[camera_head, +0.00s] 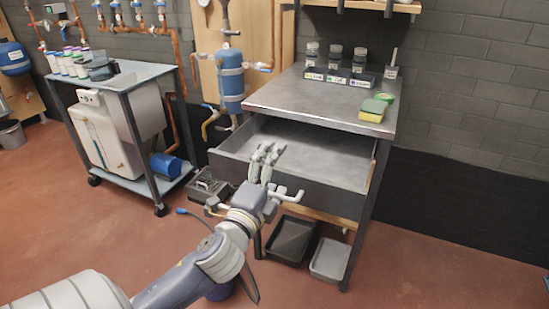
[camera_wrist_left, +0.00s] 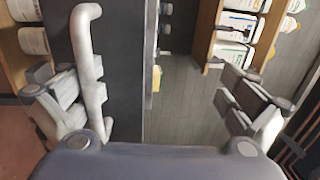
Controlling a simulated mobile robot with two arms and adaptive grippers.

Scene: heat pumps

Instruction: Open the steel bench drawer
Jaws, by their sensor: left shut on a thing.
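The steel bench drawer (camera_head: 320,196) is pulled out under the worktop, and its bare grey inside shows. Its pale bar handle (camera_head: 291,194) runs along the dark front. My left gripper (camera_head: 266,158) is at the drawer front, its fingers showing against the drawer's inside. In the left wrist view the handle (camera_wrist_left: 87,55) lies between the fingers, against the left finger, with the right finger well apart from it. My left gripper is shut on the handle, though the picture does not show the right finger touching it. My right gripper is not in view.
The steel bench (camera_head: 290,98) carries labelled bottles (camera_head: 335,58) and a sponge (camera_head: 373,110). A black tray (camera_head: 291,240) and a grey tray (camera_head: 330,259) lie below the drawer. A trolley (camera_head: 150,75) stands to the left.

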